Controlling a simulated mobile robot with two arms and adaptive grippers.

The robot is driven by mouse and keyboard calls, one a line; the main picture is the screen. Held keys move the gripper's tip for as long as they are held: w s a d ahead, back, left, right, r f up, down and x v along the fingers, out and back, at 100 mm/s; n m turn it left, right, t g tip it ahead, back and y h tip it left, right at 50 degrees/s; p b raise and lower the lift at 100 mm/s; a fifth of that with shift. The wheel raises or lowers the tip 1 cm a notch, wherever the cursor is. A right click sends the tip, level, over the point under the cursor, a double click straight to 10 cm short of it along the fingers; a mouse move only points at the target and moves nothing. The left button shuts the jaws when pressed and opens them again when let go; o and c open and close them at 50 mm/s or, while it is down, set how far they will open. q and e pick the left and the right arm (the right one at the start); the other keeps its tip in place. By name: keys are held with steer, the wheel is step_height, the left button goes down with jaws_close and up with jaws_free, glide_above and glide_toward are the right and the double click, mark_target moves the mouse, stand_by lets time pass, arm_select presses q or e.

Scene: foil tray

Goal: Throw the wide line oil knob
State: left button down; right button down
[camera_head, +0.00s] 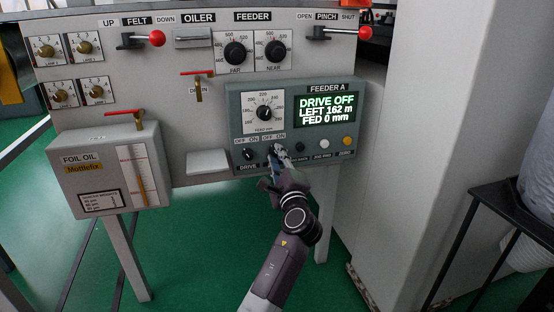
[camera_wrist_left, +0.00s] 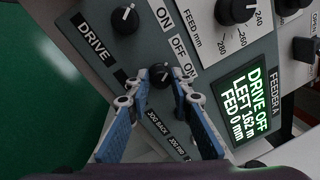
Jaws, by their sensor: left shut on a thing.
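The grey FEEDER A panel (camera_head: 236,120) is on the front of the machine. My left gripper (camera_head: 276,156) is at its lower edge, at the second OFF/ON knob from the left. In the left wrist view my left gripper (camera_wrist_left: 161,80) is shut on this small black knob (camera_wrist_left: 161,70), one finger on each side. The fingers hide any name below the knob. The DRIVE knob (camera_wrist_left: 125,19) is beside it and apart from the fingers. Several small dial knobs (camera_head: 46,50) sit at the machine's upper left; no wide line oil name is readable. My right gripper is not in view.
The display (camera_head: 327,108) reads DRIVE OFF, LEFT 162 m, FED 0 mm. Black, white and amber buttons (camera_head: 348,141) lie right of my gripper. The foil oil box (camera_head: 105,175) projects at the left, with red-handled valves above. A black-framed stand (camera_head: 480,195) is at the right.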

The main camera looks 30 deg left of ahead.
arm_select(q)
steer(key=shift+f, duration=0.15)
steer(key=c, duration=1.7)
jaws_free()
steer(key=shift+s, duration=0.1)
steer(key=v, duration=1.2)
